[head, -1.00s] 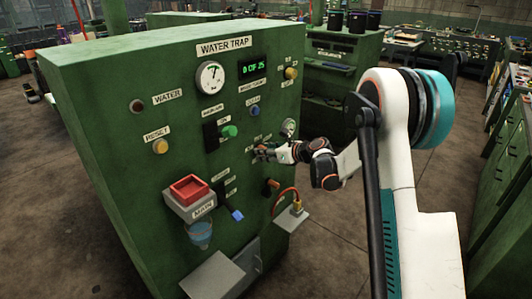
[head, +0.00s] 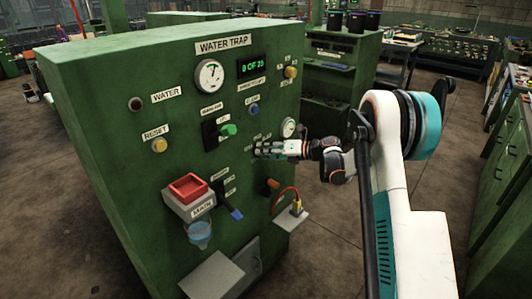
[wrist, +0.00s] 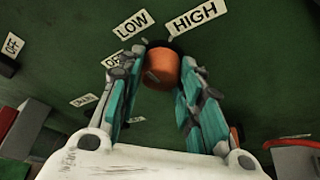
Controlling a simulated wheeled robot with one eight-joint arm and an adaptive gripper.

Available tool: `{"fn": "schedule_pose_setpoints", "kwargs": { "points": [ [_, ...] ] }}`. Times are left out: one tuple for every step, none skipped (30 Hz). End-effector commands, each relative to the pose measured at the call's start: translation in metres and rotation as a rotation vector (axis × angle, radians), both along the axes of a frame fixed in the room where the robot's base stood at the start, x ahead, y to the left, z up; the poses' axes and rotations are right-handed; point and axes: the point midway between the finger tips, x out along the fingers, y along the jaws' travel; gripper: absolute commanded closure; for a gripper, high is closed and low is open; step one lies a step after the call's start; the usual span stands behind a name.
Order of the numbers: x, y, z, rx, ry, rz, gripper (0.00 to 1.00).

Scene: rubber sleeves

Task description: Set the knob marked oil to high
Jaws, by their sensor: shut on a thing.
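In the wrist view my gripper (wrist: 167,62) has its two teal fingers on either side of an orange knob (wrist: 161,67), shut on it. A LOW label (wrist: 132,23), a HIGH label (wrist: 194,20) and an OFF label (wrist: 114,60) surround the knob on the green panel. A small mark shows on the knob's face, but I cannot tell which label it points to.
An orange hose (head: 286,189) and a small shelf (head: 290,219) stick out below my gripper.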

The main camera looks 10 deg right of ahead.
Motion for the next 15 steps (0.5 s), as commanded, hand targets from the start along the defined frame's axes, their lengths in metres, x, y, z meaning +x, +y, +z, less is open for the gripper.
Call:
{"fn": "schedule_pose_setpoints", "kwargs": {
  "points": [
    [0.0007,-0.0011,-0.0023,0.036,0.026,-0.001,0.91],
    [0.0008,-0.0012,-0.0025,0.059,0.043,0.000,0.91],
    [0.0007,-0.0014,-0.0028,0.088,0.065,-0.001,0.91],
    [0.0009,-0.0016,-0.0027,0.112,0.081,-0.001,0.91],
    [0.0009,-0.0017,-0.0029,0.136,0.098,-0.001,0.91],
    [0.0008,-0.0018,-0.0034,0.166,0.121,0.000,0.91],
    [0.0009,-0.0018,-0.0035,0.190,0.138,-0.001,0.91],
    [0.0011,-0.0019,-0.0038,0.212,0.154,-0.001,0.91],
    [0.0011,-0.0019,-0.0040,0.242,0.176,-0.001,0.91],
    [0.0011,-0.0019,-0.0039,0.267,0.193,-0.001,0.91],
    [0.0011,-0.0019,-0.0043,0.289,0.211,-0.001,0.91],
    [0.0011,-0.0019,-0.0044,0.320,0.233,0.000,0.91],
    [0.0012,-0.0019,-0.0046,0.343,0.250,0.000,0.91],
    [0.0013,-0.0019,-0.0049,0.364,0.266,-0.001,0.91],
    [0.0014,-0.0019,-0.0047,0.396,0.287,-0.001,0.91]
  ]
}}
